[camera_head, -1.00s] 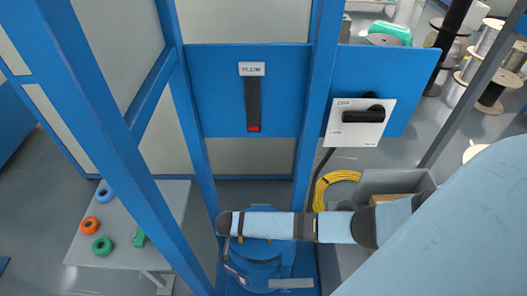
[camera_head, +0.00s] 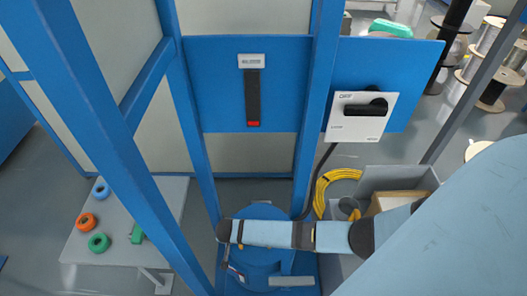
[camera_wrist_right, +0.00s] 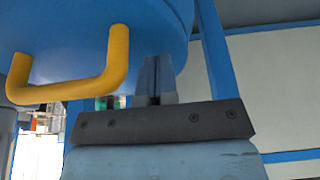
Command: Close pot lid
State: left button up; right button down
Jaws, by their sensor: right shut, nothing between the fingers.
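The blue round pot (camera_head: 262,262) stands low between the blue frame posts in the head view, partly hidden under my right arm. In the right wrist view a large blue rounded body (camera_wrist_right: 100,35), which looks like the pot or its lid, fills the upper left. A yellow handle (camera_wrist_right: 75,93) sticks out from it. My right gripper (camera_wrist_right: 155,68) is shut and empty, just right of the handle and apart from it, close to the blue body. I cannot tell from these views how far the lid is open. My left gripper is not in view.
Blue posts (camera_head: 310,120) stand on both sides of the pot. A panel with a black dial switch (camera_head: 366,108) is behind. A grey bin with a carton (camera_head: 400,200) and a yellow cable coil (camera_head: 335,188) are to the right. A table with coloured rings (camera_head: 98,243) is left.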

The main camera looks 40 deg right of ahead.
jog(key=shift+r+p, duration=0.35)
jog(key=shift+r, duration=0.05)
notch_tip(320, 180, up, 8)
jog(key=p, duration=0.8)
jog(key=shift+r, duration=0.1)
